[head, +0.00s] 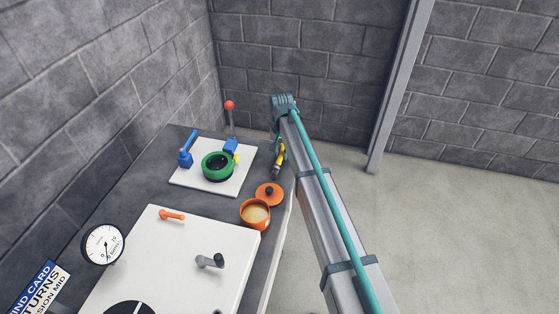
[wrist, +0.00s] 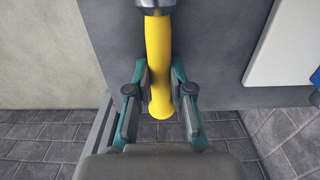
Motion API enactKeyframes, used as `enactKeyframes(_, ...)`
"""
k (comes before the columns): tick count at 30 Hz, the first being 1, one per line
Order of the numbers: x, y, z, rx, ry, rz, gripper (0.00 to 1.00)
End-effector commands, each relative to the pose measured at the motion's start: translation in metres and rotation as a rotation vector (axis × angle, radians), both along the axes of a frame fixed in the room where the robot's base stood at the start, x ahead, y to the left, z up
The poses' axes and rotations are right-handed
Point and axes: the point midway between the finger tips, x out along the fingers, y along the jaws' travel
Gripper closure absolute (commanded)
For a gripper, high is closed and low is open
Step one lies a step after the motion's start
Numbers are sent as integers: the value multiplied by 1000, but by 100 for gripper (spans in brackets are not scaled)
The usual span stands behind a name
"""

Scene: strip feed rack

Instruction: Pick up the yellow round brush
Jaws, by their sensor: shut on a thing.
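The yellow round brush (wrist: 158,55) fills the middle of the wrist view, with its yellow handle pointing toward me and a grey metal collar at the top edge of the picture. The brush's bristle end is out of that view. My gripper (wrist: 159,90) is shut on the handle, with one teal-and-grey finger on each side. In the head view the brush shows as a small yellow piece (head: 281,154) at my gripper (head: 278,163), near the bench's right edge and partly hidden by my arm. I cannot tell whether it touches the bench.
An orange pot (head: 255,214) and its orange lid (head: 269,194) are near the bench's right edge. A white plate (head: 185,181) carries a green ring (head: 217,166) and blue levers. A white panel (head: 165,254) with handles lies nearer. Floor is clear to the right.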

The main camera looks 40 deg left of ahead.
Motion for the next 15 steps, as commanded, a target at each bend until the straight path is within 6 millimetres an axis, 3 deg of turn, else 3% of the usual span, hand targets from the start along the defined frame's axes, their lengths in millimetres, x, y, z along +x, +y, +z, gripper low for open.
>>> enactKeyframes(9,0,0,2,0,0,0,100)
enactKeyframes(15,0,0,13,0,-1,0,100)
